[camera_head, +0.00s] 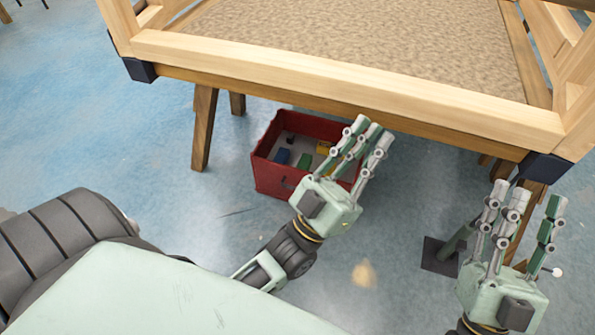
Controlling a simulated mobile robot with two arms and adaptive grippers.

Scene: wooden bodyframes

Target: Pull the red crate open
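The red crate (273,178) is on the floor beneath the front edge of the wooden frame table. It is open at the top, with several small coloured blocks inside. My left gripper (371,131) is in front of the crate's right part and hides some of it. Its fingers are extended and look open, with nothing seen between them. I cannot tell whether it touches the crate. My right gripper (526,200) is open and empty, well to the right of the crate.
The wooden frame table (340,84) with a brown textured top stands over the crate. A wooden leg (204,128) is left of the crate. More legs and a dark foot plate (438,257) are near my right gripper. The blue floor in front of the crate is mostly clear.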

